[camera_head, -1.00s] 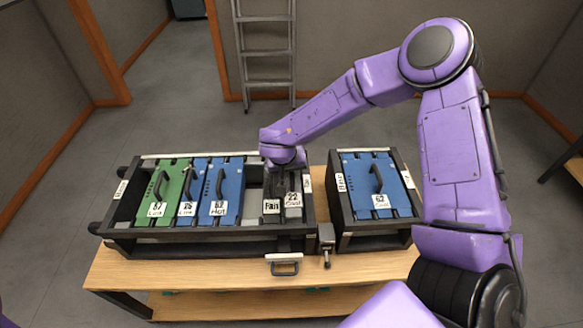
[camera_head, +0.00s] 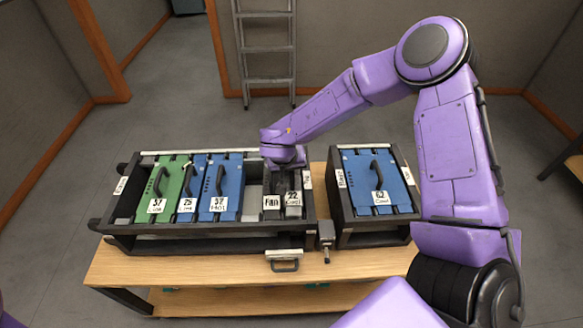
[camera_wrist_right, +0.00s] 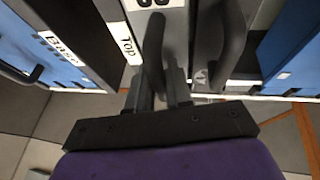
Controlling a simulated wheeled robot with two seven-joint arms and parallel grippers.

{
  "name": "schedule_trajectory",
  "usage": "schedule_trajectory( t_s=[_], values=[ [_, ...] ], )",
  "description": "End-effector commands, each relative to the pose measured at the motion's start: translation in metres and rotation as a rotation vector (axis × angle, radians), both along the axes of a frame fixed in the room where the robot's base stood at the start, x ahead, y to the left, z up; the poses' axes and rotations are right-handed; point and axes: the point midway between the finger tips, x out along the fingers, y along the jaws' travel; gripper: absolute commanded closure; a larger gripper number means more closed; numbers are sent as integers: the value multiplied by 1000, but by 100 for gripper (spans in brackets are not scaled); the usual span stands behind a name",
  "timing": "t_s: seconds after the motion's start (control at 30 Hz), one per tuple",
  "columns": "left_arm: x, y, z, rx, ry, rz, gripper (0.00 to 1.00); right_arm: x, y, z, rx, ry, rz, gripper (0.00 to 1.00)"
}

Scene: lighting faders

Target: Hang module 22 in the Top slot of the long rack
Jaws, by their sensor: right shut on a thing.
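Module 22 (camera_head: 293,212) is a narrow grey module at the right end of the long rack (camera_head: 195,244), beside the end wall marked Top (camera_head: 308,183). The dark Fan module (camera_head: 271,215) stands just left of it. My right gripper (camera_head: 284,180) reaches down over module 22. In the right wrist view, the gripper (camera_wrist_right: 158,92) is shut on the dark handle (camera_wrist_right: 154,45) of module 22, near the Top label. The arm hides part of the module in the head view, and I cannot tell how fully it sits in the rack. My left gripper is not in view.
The long rack also holds a green module (camera_head: 166,188) and two blue ones, with a gap left of the Fan module. A shorter rack (camera_head: 344,215) with a blue module (camera_head: 379,168) stands close on the right. Both racks stand on a wooden bench (camera_head: 200,270).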

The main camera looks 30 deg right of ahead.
Motion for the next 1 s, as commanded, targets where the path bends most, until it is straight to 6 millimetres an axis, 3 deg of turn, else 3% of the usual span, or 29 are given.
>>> schedule_trajectory(
  t_s=[0.67, 0.7, 0.77, 1.0],
  values=[
    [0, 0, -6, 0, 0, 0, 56, 1, 0, -13, -1, -4, 2, 100],
    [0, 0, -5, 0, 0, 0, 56, 1, 0, -12, -1, -4, 2, 67],
    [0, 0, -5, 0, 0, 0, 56, 1, 0, -13, -1, -4, 2, 50],
    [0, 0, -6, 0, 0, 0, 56, -1, 0, -15, -1, 2, 1, 50]
  ],
)
